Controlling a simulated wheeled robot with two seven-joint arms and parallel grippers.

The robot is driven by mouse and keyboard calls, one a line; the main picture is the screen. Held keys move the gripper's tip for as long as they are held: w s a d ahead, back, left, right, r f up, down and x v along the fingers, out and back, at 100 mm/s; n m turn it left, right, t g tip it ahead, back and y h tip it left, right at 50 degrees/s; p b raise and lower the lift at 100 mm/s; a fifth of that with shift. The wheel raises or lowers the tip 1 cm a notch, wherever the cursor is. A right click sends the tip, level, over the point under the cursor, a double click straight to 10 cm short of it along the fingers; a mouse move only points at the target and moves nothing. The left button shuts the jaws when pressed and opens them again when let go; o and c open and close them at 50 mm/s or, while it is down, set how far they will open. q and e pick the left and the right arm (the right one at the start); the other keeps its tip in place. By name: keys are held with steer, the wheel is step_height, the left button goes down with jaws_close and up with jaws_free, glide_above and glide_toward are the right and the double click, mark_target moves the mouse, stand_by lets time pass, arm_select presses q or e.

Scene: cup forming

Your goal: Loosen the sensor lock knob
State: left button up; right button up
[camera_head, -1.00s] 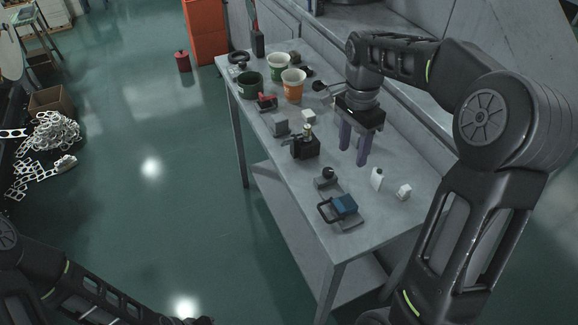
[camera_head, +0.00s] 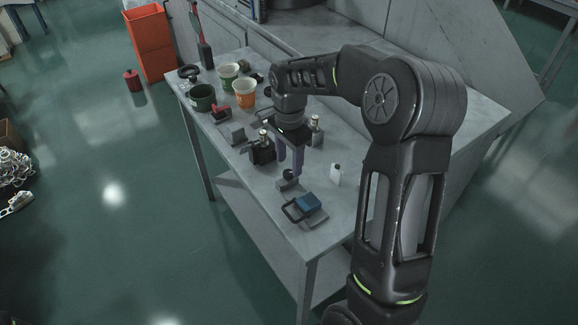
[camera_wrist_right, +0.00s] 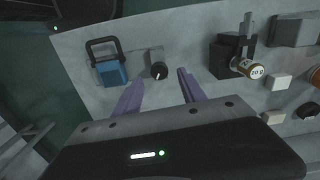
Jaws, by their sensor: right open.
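My left gripper is not in view.
A blue block with a black handle (camera_head: 308,203) stands in front of the knob. A black device with a brass-coloured top (camera_head: 262,150) stands behind it, and a white bottle (camera_head: 335,176) to the right. An orange cup (camera_head: 244,93) and green cups stand farther back.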

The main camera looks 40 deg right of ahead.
mark_target(289, 172)
steer(key=shift+f, duration=1.65)
steer(key=shift+c, duration=0.4)
jaws_close()
